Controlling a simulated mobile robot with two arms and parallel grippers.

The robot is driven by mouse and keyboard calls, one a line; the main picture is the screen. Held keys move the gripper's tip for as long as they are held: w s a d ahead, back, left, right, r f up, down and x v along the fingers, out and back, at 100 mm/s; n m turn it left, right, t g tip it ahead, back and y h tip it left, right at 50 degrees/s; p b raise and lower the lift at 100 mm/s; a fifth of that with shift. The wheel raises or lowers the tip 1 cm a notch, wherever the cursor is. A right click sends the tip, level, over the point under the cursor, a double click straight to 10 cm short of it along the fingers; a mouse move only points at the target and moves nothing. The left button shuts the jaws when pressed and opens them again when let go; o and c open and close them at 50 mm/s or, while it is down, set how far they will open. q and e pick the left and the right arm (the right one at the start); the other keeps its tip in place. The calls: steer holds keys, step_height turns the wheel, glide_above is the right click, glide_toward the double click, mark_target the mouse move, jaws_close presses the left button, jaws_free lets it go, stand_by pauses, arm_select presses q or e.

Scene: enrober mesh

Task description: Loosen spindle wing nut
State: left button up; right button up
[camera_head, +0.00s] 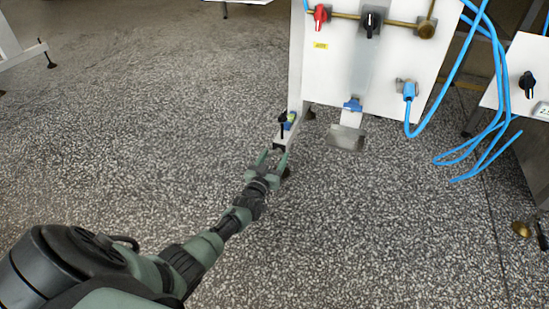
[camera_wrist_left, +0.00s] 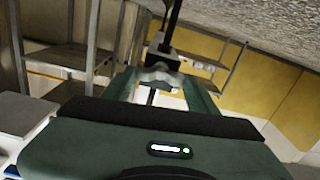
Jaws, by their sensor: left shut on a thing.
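My left gripper (camera_head: 272,157) reaches the lower end of a pale bracket (camera_head: 287,136) at the panel's lower left corner. In the left wrist view a silver wing nut (camera_wrist_left: 160,76) sits between the two green fingers of my left gripper (camera_wrist_left: 160,92), and the gripper is shut on it. A dark block (camera_wrist_left: 162,57) and a black rod (camera_wrist_left: 173,18) stand just beyond the nut. In the head view the nut is too small and too covered by the fingers to make out clearly. My right gripper is not in view.
A white panel (camera_head: 337,62) carries a red valve handle (camera_head: 320,16), a black knob (camera_head: 371,22) and a blue plug (camera_head: 409,90). Blue hoses (camera_head: 497,95) hang at the right. A metal plate (camera_head: 347,138) juts out below the panel.

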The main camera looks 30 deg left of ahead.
arm_select(q)
steer(key=n, duration=0.4)
steer(key=shift+a+b, duration=0.1)
steer(key=shift+b, duration=0.2)
steer(key=n, duration=0.2)
steer(key=n+b, duration=0.1)
steer(key=n, duration=0.1)
steer(key=shift+s+f+n, duration=0.1)
steer(key=shift+f+n, duration=0.1)
steer(key=shift+n, duration=0.2)
steer(key=shift+a+f+n+b, duration=0.1)
steer(key=shift+n+b, duration=1.1)
steer(key=shift+n, duration=3)
steer(key=o, duration=1.4)
steer(key=shift+c, duration=0.2)
